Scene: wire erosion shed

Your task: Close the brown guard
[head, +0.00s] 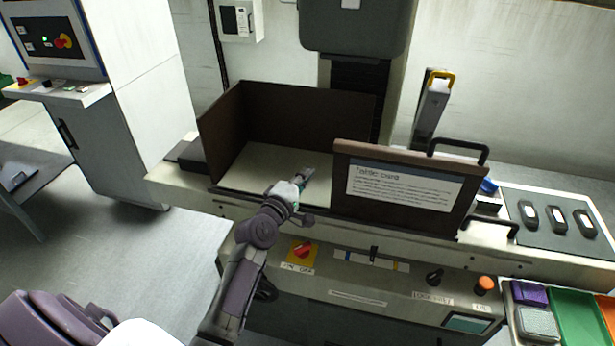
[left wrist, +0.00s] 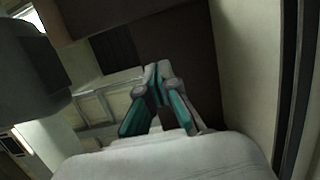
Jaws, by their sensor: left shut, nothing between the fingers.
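The brown guard (head: 408,222) is an upright front panel with a white label, on the right half of the machine's front. Left of it the front is open, showing the pale table (head: 262,168) inside brown left and back walls (head: 305,112). My left gripper (head: 306,174) is in this opening, just left of the guard's left edge, shut and empty. I cannot tell whether it touches the guard. Its closed fingers show in the left wrist view (left wrist: 156,72), with a dark brown panel behind them. My right gripper is not in view.
Black handles (head: 460,148) stand by the guard's right end. A grey tray with several dark parts (head: 545,208) lies right. Below are a red knob (head: 302,250) and an orange button (head: 485,284). A control cabinet (head: 125,110) stands left, with clear floor before it.

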